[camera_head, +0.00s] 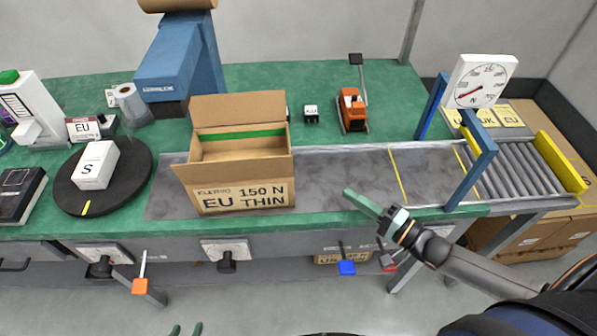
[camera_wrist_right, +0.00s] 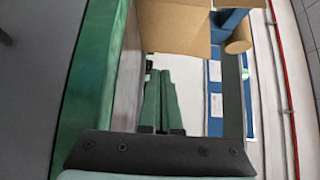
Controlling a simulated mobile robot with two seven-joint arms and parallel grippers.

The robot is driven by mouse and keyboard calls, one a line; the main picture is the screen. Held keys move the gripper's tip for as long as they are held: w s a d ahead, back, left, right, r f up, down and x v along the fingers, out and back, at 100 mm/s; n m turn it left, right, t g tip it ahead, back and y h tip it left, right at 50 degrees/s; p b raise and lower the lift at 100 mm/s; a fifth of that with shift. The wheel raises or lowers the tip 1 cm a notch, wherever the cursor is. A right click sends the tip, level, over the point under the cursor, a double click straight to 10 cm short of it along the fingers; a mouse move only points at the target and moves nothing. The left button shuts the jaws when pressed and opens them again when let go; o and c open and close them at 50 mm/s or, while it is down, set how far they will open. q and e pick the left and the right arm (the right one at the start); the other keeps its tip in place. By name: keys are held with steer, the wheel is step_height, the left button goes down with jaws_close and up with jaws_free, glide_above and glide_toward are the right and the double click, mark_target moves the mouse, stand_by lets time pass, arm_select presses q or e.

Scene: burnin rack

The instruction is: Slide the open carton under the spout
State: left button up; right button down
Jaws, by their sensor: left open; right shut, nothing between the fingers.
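The open carton (camera_head: 242,196) stands upright on the grey belt strip, its back flap raised and a green band inside. Its front is marked "EU 150 N THIN". The blue spout machine (camera_head: 168,65) stands behind it, and its dark lower end is up and left of the carton's opening. My right gripper (camera_head: 362,203) is shut and empty, right of the carton and apart from it. In the right wrist view its green fingers (camera_wrist_right: 160,103) are together below the carton (camera_wrist_right: 175,28).
A black turntable (camera_head: 135,178) with a white "S" box (camera_head: 95,165) is left of the carton. A blue gate with a dial (camera_head: 481,82) spans the belt at right, before rollers (camera_head: 515,165). An orange tool (camera_head: 352,110) stands behind. The belt (camera_head: 345,175) right of the carton is clear.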

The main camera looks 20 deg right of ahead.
steer(key=x, duration=0.8)
steer(key=shift+w+a, duration=0.2)
steer(key=shift+w, duration=0.15)
steer(key=a, duration=0.1)
steer(key=w+a, duration=0.1)
steer(key=a, duration=0.1)
steer(key=shift+w+a+p, duration=0.1)
steer(key=shift+w+p, duration=0.05)
steer(key=shift+p, duration=0.15)
steer(key=shift+w+a, duration=0.1)
steer(key=shift+a, duration=0.4)
steer(key=shift+w+a, duration=0.1)
steer(key=shift+a, duration=0.1)
steer(key=w+a, duration=0.1)
steer(key=a, duration=0.2)
steer(key=w+a, duration=0.1)
steer(key=a, duration=0.3)
steer(key=w+a+b, duration=0.1)
steer(key=a, duration=0.2)
steer(key=shift+a, duration=0.25)
steer(key=shift+s+d, duration=0.1)
